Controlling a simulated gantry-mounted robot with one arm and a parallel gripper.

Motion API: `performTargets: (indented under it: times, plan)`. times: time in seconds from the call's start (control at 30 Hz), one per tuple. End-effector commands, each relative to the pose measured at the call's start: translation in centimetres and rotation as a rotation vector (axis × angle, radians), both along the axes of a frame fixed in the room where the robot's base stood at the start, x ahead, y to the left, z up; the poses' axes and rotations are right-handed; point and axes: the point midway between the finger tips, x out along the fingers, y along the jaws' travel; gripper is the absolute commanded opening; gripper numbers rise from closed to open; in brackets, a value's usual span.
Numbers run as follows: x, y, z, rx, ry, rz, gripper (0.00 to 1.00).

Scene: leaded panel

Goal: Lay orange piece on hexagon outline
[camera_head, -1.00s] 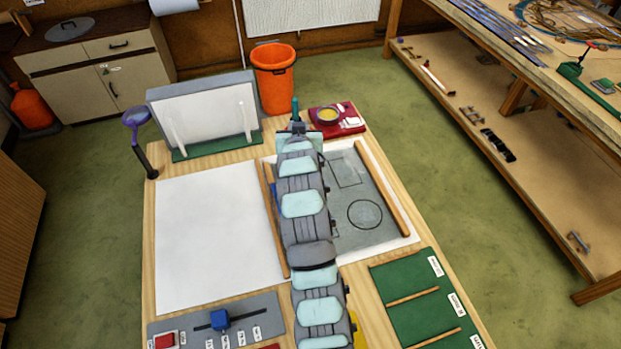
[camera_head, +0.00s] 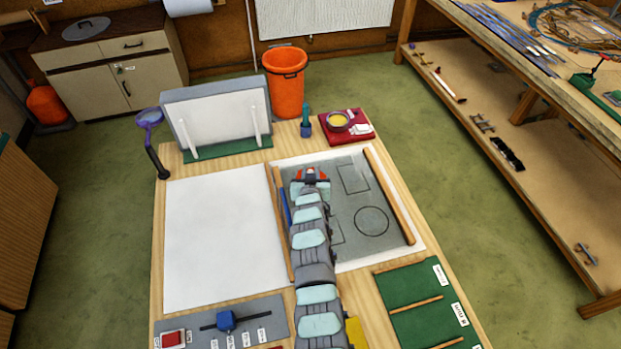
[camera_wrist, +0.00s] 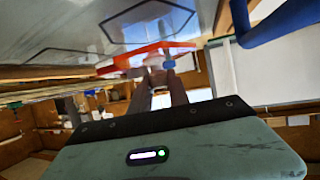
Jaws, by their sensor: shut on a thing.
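The orange piece (camera_wrist: 148,55) is flat and held between the two fingertips of my gripper (camera_wrist: 157,68) in the wrist view. In the head view the piece shows as an orange-red patch (camera_head: 311,173) at the end of my arm, over the far left part of the grey panel (camera_head: 385,190). The gripper is shut on it, close to the panel surface; whether the piece touches is unclear. A dark angular outline, perhaps the hexagon (camera_wrist: 185,35), shows beside the piece in the wrist view. My arm hides part of the panel in the head view.
Wooden strips (camera_head: 388,195) edge the panel. A blue tool (camera_head: 286,207) lies by the left strip. A circle outline (camera_head: 371,221) and a square outline (camera_head: 353,179) are bare. White paper (camera_head: 222,240) lies left; a red tray (camera_head: 345,128) stands behind.

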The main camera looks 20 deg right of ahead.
Motion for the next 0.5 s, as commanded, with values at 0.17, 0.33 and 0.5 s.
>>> performTargets:
  times: [0.17,0.33,0.5]
  plan:
    - [0.1,0.0,-2.6,0.001,0.002,0.0,0.0]
    - [0.0,0.0,-3.0,0.0,0.0,0.001,0.0]
    - [0.0,0.0,-3.1,0.0,0.0,0.001,0.0]
